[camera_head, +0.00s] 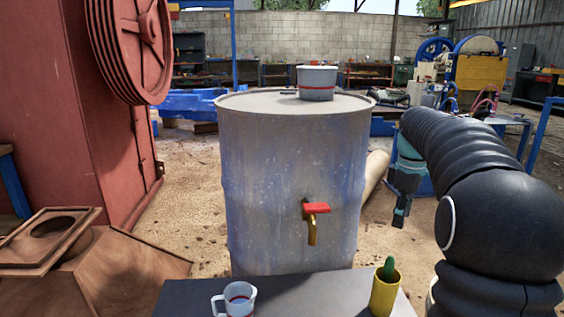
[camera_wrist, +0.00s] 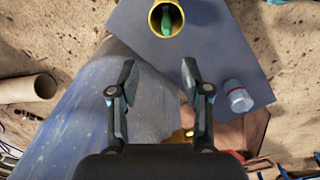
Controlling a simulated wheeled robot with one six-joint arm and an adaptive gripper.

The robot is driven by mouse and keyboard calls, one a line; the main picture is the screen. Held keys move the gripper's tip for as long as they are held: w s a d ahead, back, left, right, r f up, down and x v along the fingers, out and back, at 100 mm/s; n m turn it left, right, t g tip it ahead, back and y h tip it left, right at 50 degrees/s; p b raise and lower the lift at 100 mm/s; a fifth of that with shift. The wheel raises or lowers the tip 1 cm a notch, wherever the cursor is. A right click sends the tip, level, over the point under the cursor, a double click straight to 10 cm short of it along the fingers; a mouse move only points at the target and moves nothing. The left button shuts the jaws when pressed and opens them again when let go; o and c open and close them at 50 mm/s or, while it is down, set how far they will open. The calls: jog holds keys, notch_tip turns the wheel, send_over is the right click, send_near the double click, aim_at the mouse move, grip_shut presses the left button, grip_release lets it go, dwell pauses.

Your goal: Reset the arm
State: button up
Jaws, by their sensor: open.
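My arm stands at the right of the head view, its black sleeve bent over. My gripper (camera_head: 400,217) hangs fingers down, to the right of the blue-grey barrel (camera_head: 290,190) and above the sandy ground. In the wrist view my gripper (camera_wrist: 159,75) has its two fingers wide apart, with nothing between them. The barrel (camera_wrist: 85,115) shows below and to the left of the fingers there. The dark table (camera_wrist: 208,45) shows beyond the fingers.
On the table (camera_head: 315,295) stand a white mug (camera_head: 235,299) and a yellow cup (camera_head: 385,291) with a green cactus. A red-handled tap (camera_head: 316,208) juts from the barrel, and a pot (camera_head: 317,83) sits on its lid. A red machine (camera_head: 60,110) fills the left.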

jog(key=f+m, duration=0.2)
jog(key=s+f+m, duration=0.1)
jog(key=f+m, duration=0.1)
jog(key=shift+a+f, duration=0.2)
jog(key=s+a+r+m+t+p, duration=0.1)
jog(key=s+a+m, duration=0.1)
jog(key=s+a, duration=0.3)
jog(key=s+a+r+m+t+p, duration=0.1)
jog(key=s+a, duration=0.5)
jog(key=s, duration=0.7)
jog(key=s+a+r+m+t+p, duration=0.1)
jog(key=s+a+m+t+p, duration=0.2)
jog(key=s, duration=0.6)
jog(key=shift+s+a+r, duration=0.25)
jog(key=shift+s+a, duration=0.1)
jog(key=shift+a, duration=1)
